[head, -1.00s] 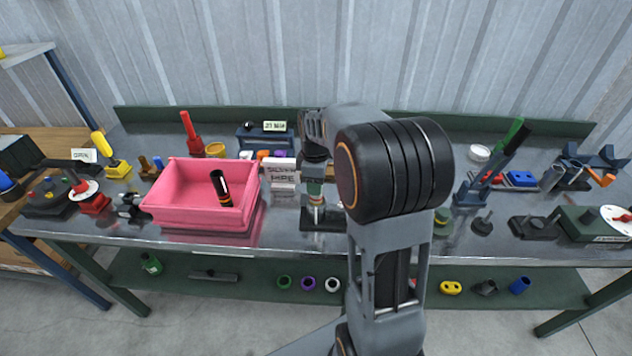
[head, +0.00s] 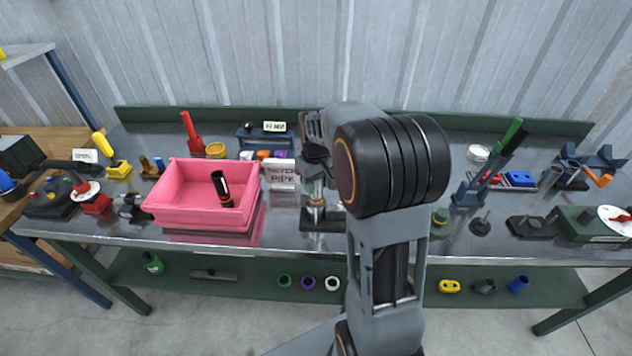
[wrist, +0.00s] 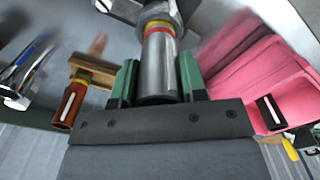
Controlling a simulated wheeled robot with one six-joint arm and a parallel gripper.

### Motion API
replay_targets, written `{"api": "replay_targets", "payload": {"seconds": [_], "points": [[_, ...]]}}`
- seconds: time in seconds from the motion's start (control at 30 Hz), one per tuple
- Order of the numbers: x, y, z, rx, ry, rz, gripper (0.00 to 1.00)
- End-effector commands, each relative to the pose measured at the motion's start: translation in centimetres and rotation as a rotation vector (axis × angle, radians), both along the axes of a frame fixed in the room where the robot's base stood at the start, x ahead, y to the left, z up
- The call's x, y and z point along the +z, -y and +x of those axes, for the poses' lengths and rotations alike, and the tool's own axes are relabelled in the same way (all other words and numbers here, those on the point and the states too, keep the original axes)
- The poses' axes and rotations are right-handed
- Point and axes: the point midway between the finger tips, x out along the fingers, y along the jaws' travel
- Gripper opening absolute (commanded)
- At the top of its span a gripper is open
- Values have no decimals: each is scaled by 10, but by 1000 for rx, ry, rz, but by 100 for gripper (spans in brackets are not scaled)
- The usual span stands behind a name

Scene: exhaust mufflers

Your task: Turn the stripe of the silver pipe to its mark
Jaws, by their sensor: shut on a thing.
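The silver pipe (head: 316,190) stands upright on a dark base plate (head: 322,222) near the middle of the bench. My gripper (head: 315,176) comes down on it from above. In the wrist view, its green-padded fingers (wrist: 159,82) are shut on the silver pipe (wrist: 158,62), one on each side. A yellow and red band (wrist: 159,28) rings the pipe's far end in that view. I cannot make out the pipe's stripe or the mark. A white sign reading "PIPE" (head: 284,174) stands left of it.
A pink bin (head: 165,212) with a black tube (head: 221,188) inside stands to the left. A blue stand with a green-handled tool (head: 515,132) is at the right. My arm hides the bench just right of the pipe.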

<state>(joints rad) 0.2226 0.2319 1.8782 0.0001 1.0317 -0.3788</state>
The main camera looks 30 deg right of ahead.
Motion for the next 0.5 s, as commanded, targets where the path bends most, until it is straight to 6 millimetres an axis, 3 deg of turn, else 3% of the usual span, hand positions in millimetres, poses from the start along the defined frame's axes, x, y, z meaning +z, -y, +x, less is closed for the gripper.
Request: {"api": "replay_targets", "payload": {"seconds": [0.37, 0.4, 0.5], "points": [[0, 0, 0, 2, 1, -1, 10], [0, 0, 0, 2, 1, -1, 42], [0, 0, 0, 2, 1, -1, 52]]}}
